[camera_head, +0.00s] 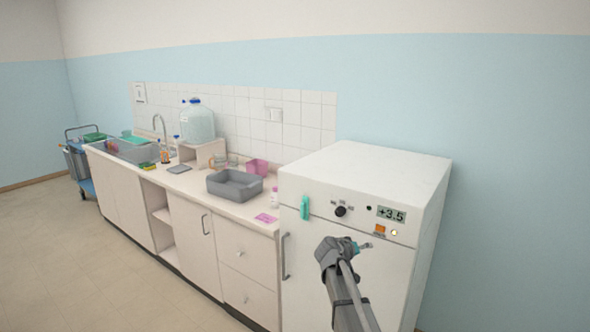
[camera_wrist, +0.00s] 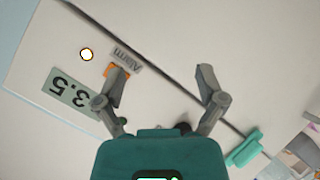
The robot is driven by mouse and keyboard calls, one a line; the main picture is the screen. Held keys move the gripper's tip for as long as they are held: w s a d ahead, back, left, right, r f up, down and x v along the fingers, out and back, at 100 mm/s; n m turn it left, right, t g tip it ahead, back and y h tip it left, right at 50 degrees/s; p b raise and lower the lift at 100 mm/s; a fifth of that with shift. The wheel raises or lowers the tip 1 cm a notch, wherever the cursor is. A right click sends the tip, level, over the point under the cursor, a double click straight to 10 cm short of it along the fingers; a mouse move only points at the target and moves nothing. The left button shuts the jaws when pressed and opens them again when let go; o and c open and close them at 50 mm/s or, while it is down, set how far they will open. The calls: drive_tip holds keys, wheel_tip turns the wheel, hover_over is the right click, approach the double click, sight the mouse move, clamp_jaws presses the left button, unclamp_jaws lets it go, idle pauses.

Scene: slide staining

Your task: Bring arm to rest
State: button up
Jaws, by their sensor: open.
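My gripper (camera_wrist: 163,72) is open and empty in the wrist view, its two fingers spread in front of the white appliance. In the head view my gripper (camera_head: 364,246) is in front of the upper front of the white appliance (camera_head: 340,268), below the control panel. Nothing is between the fingers. I cannot tell whether the fingertips touch the appliance.
The appliance has a display (camera_head: 391,214) reading +3.5, a knob (camera_head: 341,211), an orange switch (camera_head: 379,230) and a teal clip (camera_head: 305,207). A grey basin (camera_head: 235,194) stands on the counter (camera_head: 215,198) at left. The floor at front left is clear.

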drive_tip(key=s+a+f+g+y, duration=0.1)
drive_tip(key=s+f+g+y, duration=0.2)
drive_tip(key=s, duration=0.7)
drive_tip(key=s+a+f+g+y, duration=0.2)
drive_tip(key=s+f+y, duration=0.1)
drive_tip(key=s, duration=0.8)
drive_tip(key=s+a+f+g+y, duration=0.2)
drive_tip(key=s+f+g+y, duration=0.1)
drive_tip(key=s, duration=0.8)
drive_tip(key=shift+a+f+g+y, duration=0.2)
drive_tip(key=shift+f+g+y, duration=0.1)
drive_tip(key=shift+f, duration=0.45)
